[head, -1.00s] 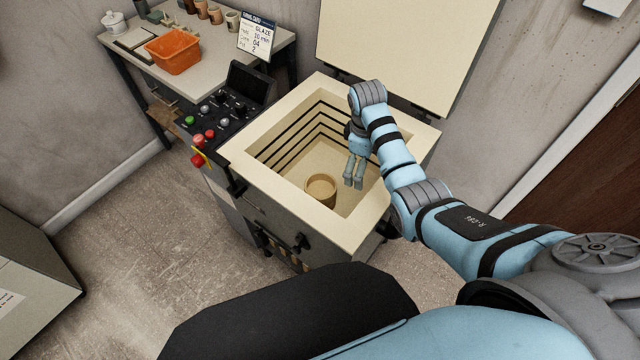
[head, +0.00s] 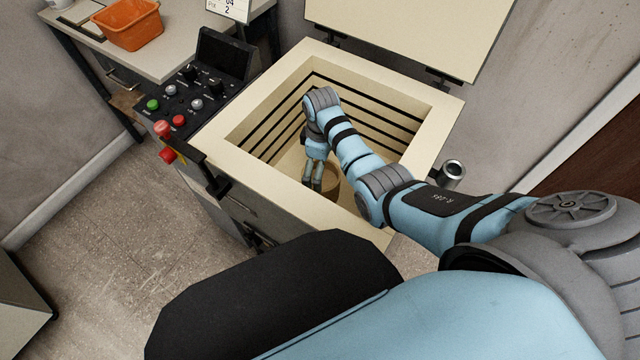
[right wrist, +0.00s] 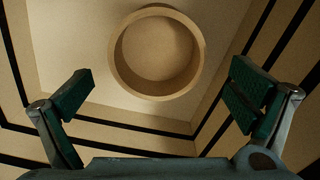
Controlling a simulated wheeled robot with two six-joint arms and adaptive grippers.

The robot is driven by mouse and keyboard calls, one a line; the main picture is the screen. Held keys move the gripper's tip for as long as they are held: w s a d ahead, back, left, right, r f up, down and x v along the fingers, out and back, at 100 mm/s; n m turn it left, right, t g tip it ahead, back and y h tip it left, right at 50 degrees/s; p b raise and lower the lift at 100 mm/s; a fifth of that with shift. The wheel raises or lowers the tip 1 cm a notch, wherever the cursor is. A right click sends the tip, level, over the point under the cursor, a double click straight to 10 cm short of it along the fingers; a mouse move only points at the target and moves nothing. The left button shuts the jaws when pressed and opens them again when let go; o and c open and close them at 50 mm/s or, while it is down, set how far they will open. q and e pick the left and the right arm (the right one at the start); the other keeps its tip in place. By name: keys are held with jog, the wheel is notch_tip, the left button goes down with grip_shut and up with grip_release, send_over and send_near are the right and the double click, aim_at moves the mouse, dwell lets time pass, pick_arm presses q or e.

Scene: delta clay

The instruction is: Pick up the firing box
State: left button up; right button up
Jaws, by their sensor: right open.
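The firing box, a round tan open-topped tub (head: 332,178), stands on the floor of the open kiln (head: 232,118). It appears empty in the right wrist view (right wrist: 157,52), ahead of the fingers. My right gripper (head: 313,186) reaches down inside the kiln and hides part of the box in the head view. Its two fingers are spread wide (right wrist: 160,84) with nothing between them. The box rim lies beyond the fingertips, and I see no contact. My left gripper is not in view.
The kiln walls, lined with dark grooves, surround the arm. The raised lid (head: 400,30) stands behind. A control panel (head: 190,95) with buttons is on the left, and a table with an orange bin (head: 130,28) is beyond it. A metal cup-like part (head: 452,174) is at the right.

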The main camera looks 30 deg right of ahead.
aim_at(323, 183)
jog(key=shift+f, duration=0.75)
jog(key=f+b, duration=0.2)
jog(key=f, duration=0.1)
jog(key=f+b, duration=0.1)
jog(key=f, duration=0.1)
jog(key=shift+s+d, duration=0.1)
jog(key=shift+d, duration=0.2)
jog(key=shift+r, duration=0.1)
jog(key=c, duration=1.1)
jog(key=shift+r, duration=0.2)
